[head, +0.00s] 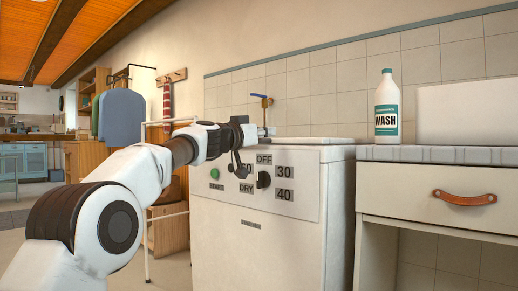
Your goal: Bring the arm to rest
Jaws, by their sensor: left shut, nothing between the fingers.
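My left arm (105,215) reaches in from the lower left, toward the front of a white washing machine (310,225). My left gripper (240,168) is dark and shut, with nothing seen between its fingers. It hangs in front of the machine's control panel, left of the black dial (263,180), and covers part of the panel labels. I cannot tell whether it touches the panel. My right gripper is not in view.
A drawer (420,205) with a brown leather pull (465,198) is closed, at right under a counter (440,154). A white WASH bottle (388,108) stands upright on the counter. A blue-handled tap (262,98) is on the tiled wall. Open floor lies at left.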

